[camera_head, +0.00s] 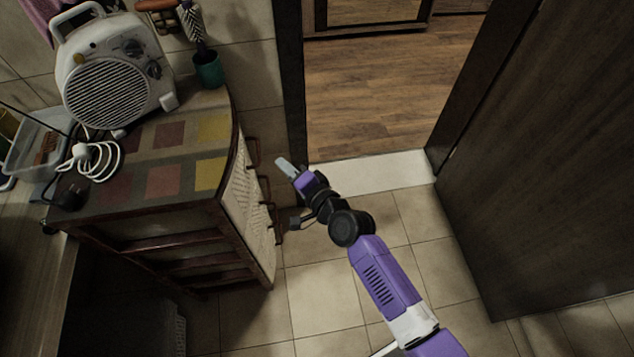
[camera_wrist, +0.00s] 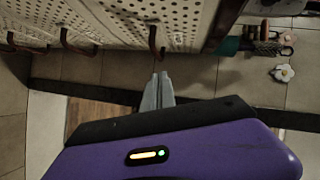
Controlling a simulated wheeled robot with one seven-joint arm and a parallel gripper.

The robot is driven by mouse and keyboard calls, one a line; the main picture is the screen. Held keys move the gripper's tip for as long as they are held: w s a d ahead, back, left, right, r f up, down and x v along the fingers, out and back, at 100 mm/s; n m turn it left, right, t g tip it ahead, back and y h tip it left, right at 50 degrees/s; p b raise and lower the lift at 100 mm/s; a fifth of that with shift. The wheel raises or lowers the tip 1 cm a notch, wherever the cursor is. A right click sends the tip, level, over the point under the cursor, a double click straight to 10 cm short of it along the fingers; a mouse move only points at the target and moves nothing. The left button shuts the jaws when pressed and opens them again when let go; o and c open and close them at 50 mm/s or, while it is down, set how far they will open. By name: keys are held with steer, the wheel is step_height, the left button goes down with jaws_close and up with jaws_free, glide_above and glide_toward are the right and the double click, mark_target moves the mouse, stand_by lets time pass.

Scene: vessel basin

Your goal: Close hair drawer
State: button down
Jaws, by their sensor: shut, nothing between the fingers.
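A small wooden cabinet (camera_head: 215,205) stands at left with a perforated cream drawer front (camera_head: 247,205) facing right. Drawer handles stick out from it; the upper one (camera_head: 253,153) is nearest my gripper (camera_head: 283,165). My gripper is shut and empty, to the right of the cabinet front. In the wrist view, the fingers (camera_wrist: 158,90) point at a brown handle (camera_wrist: 154,40), with their tips close to it; I cannot tell whether they touch. More handles (camera_wrist: 75,42) line the perforated front. I cannot tell which drawer is the hair drawer or how far any stands out.
A white fan heater (camera_head: 105,75) and a green cup (camera_head: 208,68) with a brush stand on the cabinet. A white cable (camera_head: 88,160) lies coiled there. A dark door (camera_head: 550,150) stands open at right. Tiled floor (camera_head: 330,290) between is clear around my arm.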

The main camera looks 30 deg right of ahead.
steer(key=b+v, duration=0.1)
steer(key=v, duration=0.7)
steer(key=shift+s, duration=0.2)
steer(key=shift+d, duration=0.1)
steer(key=s+d+r+n+t+h, duration=0.2)
steer(key=s+d+r+n+h, duration=0.15)
steer(key=s+r, duration=0.25)
steer(key=s+r+n, duration=0.2)
steer(key=s+n, duration=0.1)
steer(key=s, duration=0.6)
steer(key=s+r+n+g, duration=0.1)
steer(key=s+r+n, duration=0.1)
steer(key=s, duration=0.7)
steer(key=s+r+n+g, duration=0.1)
steer(key=s+n, duration=0.3)
steer(key=s, duration=0.5)
steer(key=shift+s+a+r+n, duration=0.2)
steer(key=shift+a+r+n, duration=0.2)
steer(key=shift+r, duration=0.1)
steer(key=shift+y, duration=0.25)
